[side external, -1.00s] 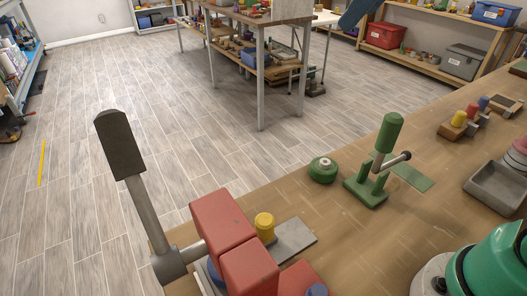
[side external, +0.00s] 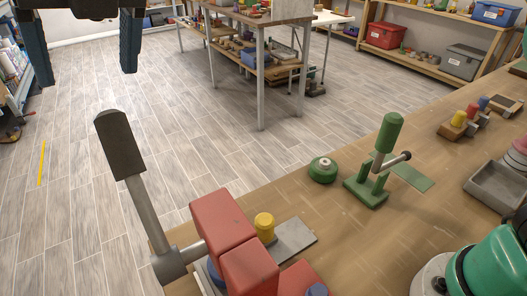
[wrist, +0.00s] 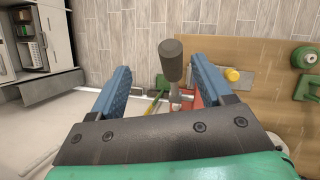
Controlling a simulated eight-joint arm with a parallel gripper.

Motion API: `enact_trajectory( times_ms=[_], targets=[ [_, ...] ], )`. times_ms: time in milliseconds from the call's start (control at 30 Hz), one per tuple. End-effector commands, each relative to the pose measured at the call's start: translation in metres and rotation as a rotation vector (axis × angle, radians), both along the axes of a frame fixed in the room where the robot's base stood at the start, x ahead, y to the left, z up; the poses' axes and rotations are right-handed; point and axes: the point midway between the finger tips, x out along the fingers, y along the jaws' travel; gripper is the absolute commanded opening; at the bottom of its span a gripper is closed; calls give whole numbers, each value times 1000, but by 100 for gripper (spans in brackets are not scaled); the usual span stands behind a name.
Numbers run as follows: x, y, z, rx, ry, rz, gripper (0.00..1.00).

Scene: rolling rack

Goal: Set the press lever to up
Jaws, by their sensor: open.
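A red press (side external: 238,240) stands at the bench edge in the foreground of the side view. Its lever (side external: 145,205) has a grey shaft and a dark handle (side external: 120,145); it stands upright, leaning slightly left. My gripper (side external: 85,65) is open and empty at the upper left of the side view, apart from the lever and higher than the handle. In the wrist view, the dark handle (wrist: 172,60) shows between the two blue fingers of my gripper (wrist: 160,66), nearer the right one. The press body is mostly hidden behind my gripper there.
A green hand tool (side external: 375,175) with a green handle and a green round part (side external: 323,169) stand on the wooden bench (side external: 320,220). A yellow knob (side external: 265,225) sits beside the red press. A grey tray (side external: 497,188) is at the right. Open floor lies left of the bench.

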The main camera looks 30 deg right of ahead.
Motion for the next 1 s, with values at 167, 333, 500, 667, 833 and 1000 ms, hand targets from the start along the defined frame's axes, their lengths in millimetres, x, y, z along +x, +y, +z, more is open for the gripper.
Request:
enact_trajectory(
  times_ms=[167, 333, 500, 667, 833, 1000],
  targets=[
    [1, -2, -18, 4, 2, -15, 72],
    [1, -3, -38, 4, 2, -17, 72],
    [2, -2, -50, 5, 2, -17, 72],
    [9, 2, -67, 5, 3, -19, 72],
    [17, 7, -88, 6, 2, -19, 72],
    [20, 10, -99, 6, 2, -19, 72]
  ],
)
